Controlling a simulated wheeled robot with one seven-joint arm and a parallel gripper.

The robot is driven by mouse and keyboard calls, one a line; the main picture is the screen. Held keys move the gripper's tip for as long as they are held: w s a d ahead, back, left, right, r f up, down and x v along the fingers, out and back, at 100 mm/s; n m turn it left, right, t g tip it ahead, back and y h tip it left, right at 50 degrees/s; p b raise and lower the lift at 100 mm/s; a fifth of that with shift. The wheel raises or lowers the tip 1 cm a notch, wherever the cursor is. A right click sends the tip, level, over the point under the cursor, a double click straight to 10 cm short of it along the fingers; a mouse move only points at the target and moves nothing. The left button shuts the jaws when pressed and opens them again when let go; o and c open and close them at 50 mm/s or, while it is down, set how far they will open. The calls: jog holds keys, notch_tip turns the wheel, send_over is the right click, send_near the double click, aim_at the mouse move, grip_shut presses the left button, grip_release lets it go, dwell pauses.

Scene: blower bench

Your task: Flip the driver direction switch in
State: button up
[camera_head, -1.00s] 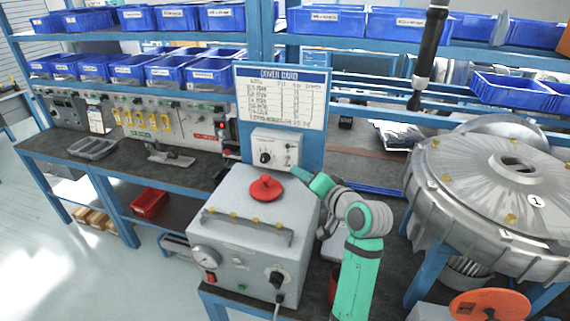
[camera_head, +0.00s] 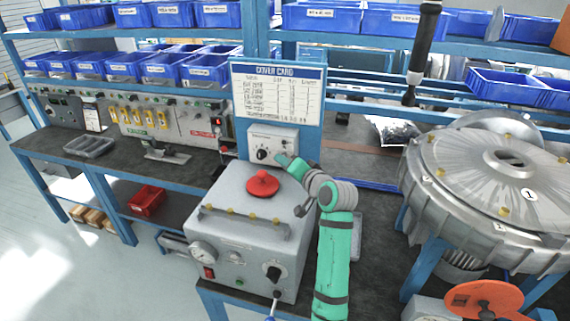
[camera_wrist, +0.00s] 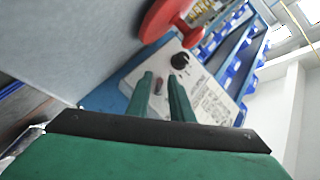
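A small pale control box (camera_head: 272,141) stands under the cover card, with a black knob (camera_head: 262,154) on its left half. It also shows in the wrist view, tilted, with its black knob (camera_wrist: 179,60). A small reddish switch lever (camera_wrist: 158,86) shows on its face between my fingers. My gripper (camera_wrist: 161,78) is open, with one finger on each side of the lever; I cannot tell whether either touches it. In the head view my gripper (camera_head: 281,159) is at the box's lower right and hides the switch.
A grey machine (camera_head: 238,235) with a red lid knob (camera_head: 263,183) stands just in front of the box. A black driver (camera_head: 422,50) hangs at upper right. A large metal blower housing (camera_head: 470,165) fills the right. The cover card (camera_head: 278,93) is above the box.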

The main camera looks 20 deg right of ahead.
grip_shut()
jog(key=shift+r, duration=0.15)
jog(key=shift+r+m+g, duration=0.6)
jog(key=shift+m+g, duration=0.2)
jog(key=shift+g, duration=0.3)
jog(key=shift+w+d+r+m+g+y, duration=0.15)
jog(key=shift+r+m+g+y, duration=0.3)
jog(key=shift+g, duration=0.4)
jog(key=shift+w+d+r+m+g+y, duration=0.1)
jog(key=shift+r+m+g+y, duration=0.25)
jog(key=shift+m+g, duration=0.35)
jog(key=shift+f+g, duration=0.1)
jog(key=shift+g, duration=0.25)
jog(key=shift+o, duration=1.5)
grip_release()
